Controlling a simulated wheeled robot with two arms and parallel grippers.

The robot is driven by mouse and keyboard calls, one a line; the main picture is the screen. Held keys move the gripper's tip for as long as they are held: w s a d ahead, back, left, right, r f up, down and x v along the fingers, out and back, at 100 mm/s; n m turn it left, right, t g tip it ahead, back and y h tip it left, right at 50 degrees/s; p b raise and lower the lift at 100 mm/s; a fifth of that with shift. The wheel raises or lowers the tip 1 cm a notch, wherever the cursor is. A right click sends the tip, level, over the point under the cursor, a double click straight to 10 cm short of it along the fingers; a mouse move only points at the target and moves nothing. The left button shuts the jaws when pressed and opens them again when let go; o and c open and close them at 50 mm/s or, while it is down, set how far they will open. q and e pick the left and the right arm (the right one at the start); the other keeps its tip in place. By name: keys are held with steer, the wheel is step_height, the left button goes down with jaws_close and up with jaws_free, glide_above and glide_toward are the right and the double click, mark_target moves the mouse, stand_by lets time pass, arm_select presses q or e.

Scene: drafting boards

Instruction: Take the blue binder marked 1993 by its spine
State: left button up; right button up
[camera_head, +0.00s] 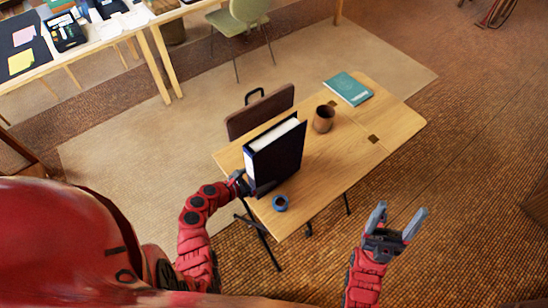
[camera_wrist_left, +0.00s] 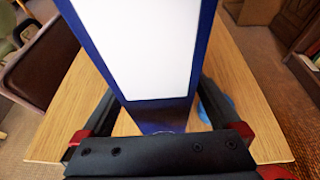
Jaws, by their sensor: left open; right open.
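A dark blue binder (camera_head: 275,158) stands upright on the wooden table, its white page edges showing on top. No 1993 mark can be read on it. My left gripper (camera_head: 252,188) is at the low near end of the binder. In the left wrist view, the binder (camera_wrist_left: 203,50) shows a large white panel with a blue border. The open fingers of my left gripper (camera_wrist_left: 158,98) lie on either side of its lower part; whether they touch it I cannot tell. My right gripper (camera_head: 400,214) is open and empty, to the right of the table and apart from it.
A blue tape roll (camera_head: 280,203) lies at the table's near edge, close to the left gripper. A brown cup (camera_head: 323,119) and a teal book (camera_head: 348,88) are on the table (camera_head: 335,165).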

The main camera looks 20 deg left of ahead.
arm_select(q)
steer(key=shift+x, duration=0.9)
steer(key=shift+f, duration=0.1)
jaws_close()
